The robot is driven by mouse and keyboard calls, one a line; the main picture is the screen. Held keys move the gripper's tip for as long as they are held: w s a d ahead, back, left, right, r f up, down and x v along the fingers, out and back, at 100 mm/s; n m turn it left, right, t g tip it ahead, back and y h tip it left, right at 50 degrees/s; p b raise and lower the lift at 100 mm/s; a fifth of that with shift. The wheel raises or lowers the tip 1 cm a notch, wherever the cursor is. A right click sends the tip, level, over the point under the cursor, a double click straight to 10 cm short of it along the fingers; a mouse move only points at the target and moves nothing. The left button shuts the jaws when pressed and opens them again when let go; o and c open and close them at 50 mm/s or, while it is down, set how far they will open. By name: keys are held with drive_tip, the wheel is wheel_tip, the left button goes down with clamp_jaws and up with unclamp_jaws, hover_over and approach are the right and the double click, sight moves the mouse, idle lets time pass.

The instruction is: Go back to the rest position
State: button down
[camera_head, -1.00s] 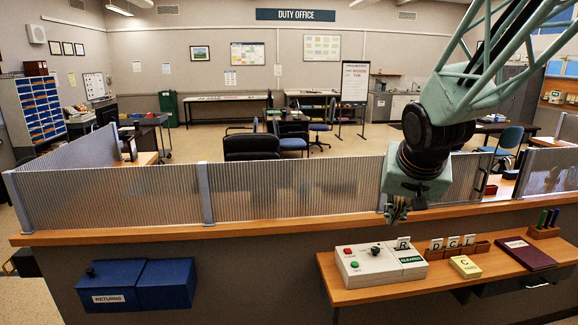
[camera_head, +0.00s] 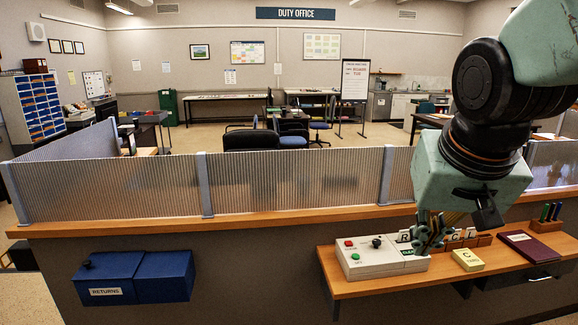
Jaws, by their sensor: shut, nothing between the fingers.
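My gripper (camera_head: 424,246) hangs from my arm at the right of the head view. It is shut and holds nothing. Its fingers point down in front of the right end of the white control box (camera_head: 370,262) and hide part of its green label and of the letter cards behind. I cannot tell whether the fingertips touch the box. The box has a red button, a green button and a black knob on top, and it sits on the wooden shelf (camera_head: 400,287).
A ribbed screen (camera_head: 290,182) runs along the counter behind. Blue returns boxes (camera_head: 138,278) hang at left. Space above the counter's left side is free.

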drive_tip(key=s+a+f+n+b, duration=0.1)
drive_tip(key=s+a+f, duration=0.1)
drive_tip(key=s, duration=0.8)
drive_tip(key=s+a+f+n+g+y+b, duration=0.1)
drive_tip(key=s+b, duration=0.1)
drive_tip(key=s, duration=0.9)
drive_tip(key=shift+a+f+b, duration=0.3)
drive_tip(key=shift+a+f, duration=0.05)
drive_tip(key=c, duration=3.4)
unclamp_jaws()
